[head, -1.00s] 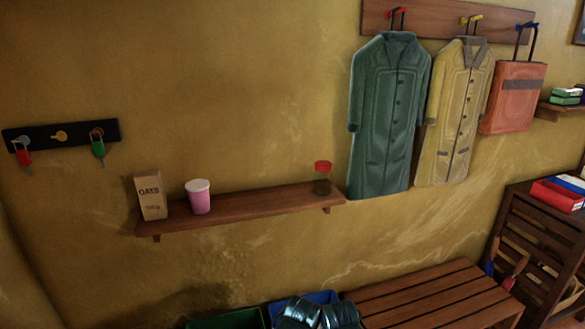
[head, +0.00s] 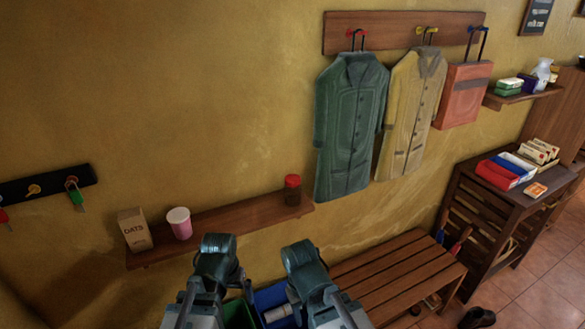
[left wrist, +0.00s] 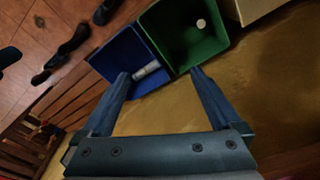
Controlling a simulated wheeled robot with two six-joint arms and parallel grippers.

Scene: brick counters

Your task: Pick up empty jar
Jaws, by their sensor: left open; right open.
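A jar with a red lid (head: 292,190) stands upright at the right end of the wall shelf; its body looks dark brown, and I cannot tell whether it is empty. A pale cylinder (left wrist: 146,72) lies on its side in the blue bin; I cannot tell if it is a jar. My left gripper (head: 218,262) is low in front of the shelf. In the left wrist view its open, empty fingers (left wrist: 160,74) point towards the bins. My right gripper (head: 304,262) is open beside it, below the red-lidded jar, its fingertips hard to make out.
The wall shelf (head: 226,217) also holds an oats packet (head: 135,230) and a pink cup (head: 179,223). A blue bin (left wrist: 117,52) and a green bin (left wrist: 182,40) stand below. A slatted bench (head: 395,272) is to the right, under hanging coats.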

